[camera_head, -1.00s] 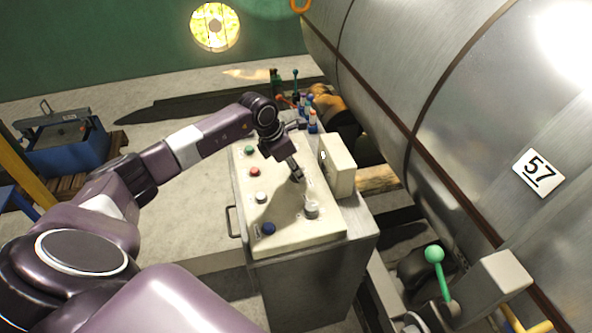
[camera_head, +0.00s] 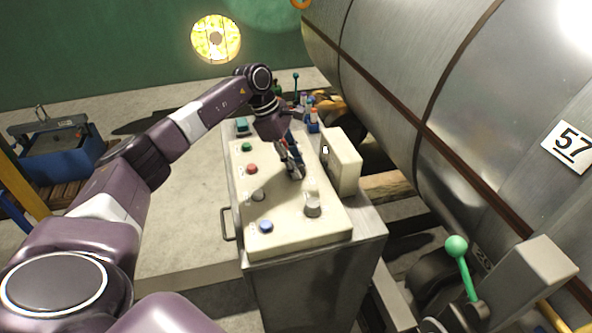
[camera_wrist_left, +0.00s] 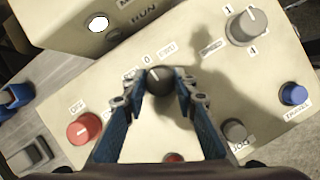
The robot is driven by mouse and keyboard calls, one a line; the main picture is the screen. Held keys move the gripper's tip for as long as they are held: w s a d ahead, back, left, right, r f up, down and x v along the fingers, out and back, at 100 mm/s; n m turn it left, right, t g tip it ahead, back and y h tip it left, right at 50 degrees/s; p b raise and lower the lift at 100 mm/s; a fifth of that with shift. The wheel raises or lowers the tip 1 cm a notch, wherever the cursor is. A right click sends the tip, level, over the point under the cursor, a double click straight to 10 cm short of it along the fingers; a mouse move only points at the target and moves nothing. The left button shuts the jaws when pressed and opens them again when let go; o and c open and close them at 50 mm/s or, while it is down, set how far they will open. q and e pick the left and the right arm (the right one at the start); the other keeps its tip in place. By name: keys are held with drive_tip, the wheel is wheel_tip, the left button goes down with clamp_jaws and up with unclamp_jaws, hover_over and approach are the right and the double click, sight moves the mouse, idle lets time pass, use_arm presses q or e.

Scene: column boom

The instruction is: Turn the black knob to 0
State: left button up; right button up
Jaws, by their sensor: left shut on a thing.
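The black knob (camera_wrist_left: 158,82) sits on the cream control panel, between the fingertips of my left gripper (camera_wrist_left: 160,94) in the left wrist view. The blue-padded fingers are shut on its two sides. The knob's pale mark points up and slightly left, towards the printed 0. A second label right of the 0 is hard to read. In the head view my left gripper (camera_head: 291,174) reaches down to the middle of the panel (camera_head: 290,235) and hides the knob. My right gripper is not in view.
A grey knob (camera_head: 312,206) and a blue button (camera_head: 266,226) are at the panel's near end. Red (camera_head: 252,169) and green (camera_head: 246,147) buttons line its left side. A raised cream box (camera_head: 341,162) stands right of the gripper. A large metal cylinder (camera_head: 430,90) is beyond.

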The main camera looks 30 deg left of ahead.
use_arm(q)
drive_tip(key=shift+w+m, duration=0.1)
drive_tip(key=shift+m, duration=0.4)
drive_tip(key=o, duration=1.2)
drive_tip(key=shift+c, duration=0.2)
drive_tip(key=v, duration=1.2)
drive_tip(key=shift+w, duration=0.15)
